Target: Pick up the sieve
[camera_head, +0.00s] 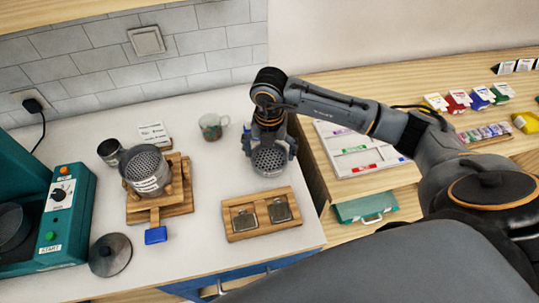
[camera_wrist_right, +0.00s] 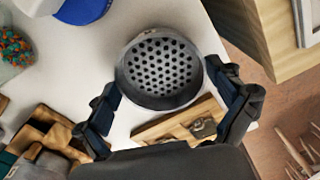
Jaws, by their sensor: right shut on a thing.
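The sieve, a round grey metal cup with a perforated bottom, is at my right gripper (camera_head: 269,148) in the head view, near the right part of the white counter. In the wrist view the sieve (camera_wrist_right: 160,70) lies between the two dark fingers of the right gripper (camera_wrist_right: 165,90), which is shut on it. I cannot tell whether the sieve touches the counter. A second, larger perforated metal vessel (camera_head: 147,172) stands on a wooden stand (camera_head: 173,211) to the left. My left gripper is not in view.
A wooden tray (camera_head: 236,233) with two square insets lies in front of the sieve. A glass jar (camera_head: 212,126) stands behind left. A teal machine (camera_head: 62,222), a round lid (camera_head: 110,255) and a dark cup (camera_head: 110,151) are at left.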

